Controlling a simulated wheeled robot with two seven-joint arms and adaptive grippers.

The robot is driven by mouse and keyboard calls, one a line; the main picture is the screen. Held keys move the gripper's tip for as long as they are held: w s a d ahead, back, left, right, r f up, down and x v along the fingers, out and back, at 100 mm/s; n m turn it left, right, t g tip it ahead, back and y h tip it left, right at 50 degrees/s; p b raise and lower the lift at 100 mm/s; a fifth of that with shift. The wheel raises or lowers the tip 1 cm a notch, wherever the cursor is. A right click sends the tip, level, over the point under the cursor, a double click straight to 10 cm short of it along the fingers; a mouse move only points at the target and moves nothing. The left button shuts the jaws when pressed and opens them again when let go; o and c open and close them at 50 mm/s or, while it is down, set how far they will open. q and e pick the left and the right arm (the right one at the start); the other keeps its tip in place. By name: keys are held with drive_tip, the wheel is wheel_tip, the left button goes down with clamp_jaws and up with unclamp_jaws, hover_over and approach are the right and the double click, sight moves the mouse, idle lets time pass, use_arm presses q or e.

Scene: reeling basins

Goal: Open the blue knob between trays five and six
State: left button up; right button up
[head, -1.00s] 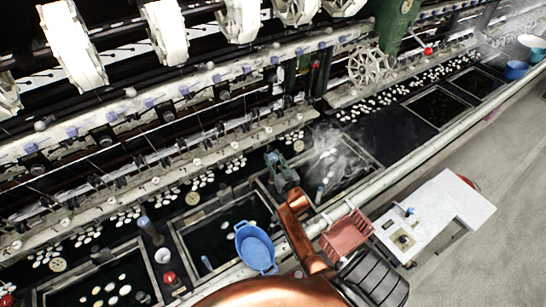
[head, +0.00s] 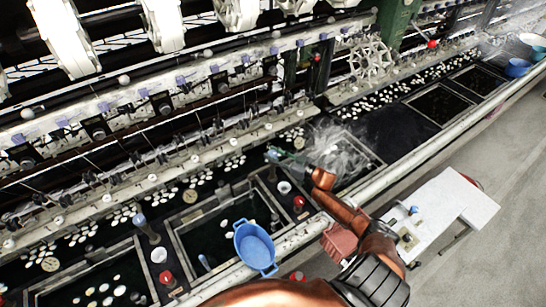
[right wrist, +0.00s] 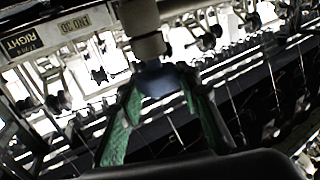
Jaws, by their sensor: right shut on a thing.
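My right gripper (head: 277,156) reaches from the lower right to the strip between two of the dark trays, just left of the steaming tray. In the right wrist view its green-padded fingers (right wrist: 160,88) are on both sides of a blue knob (right wrist: 158,80), shut on it. The knob sits below a pale cylindrical part. In the head view the gripper mostly hides this knob. My left gripper is not in view.
A red knob (head: 299,203) and a small white cup (head: 284,187) stand close to my right gripper. A blue basin (head: 254,246) rests on the near tray edge. Another blue knob (head: 140,220) tops a post further left. A white table (head: 455,205) stands right.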

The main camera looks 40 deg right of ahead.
idle(0.4)
drive_tip(key=o, duration=1.2)
drive_tip(key=v, duration=1.2)
drive_tip(key=shift+d, duration=0.1)
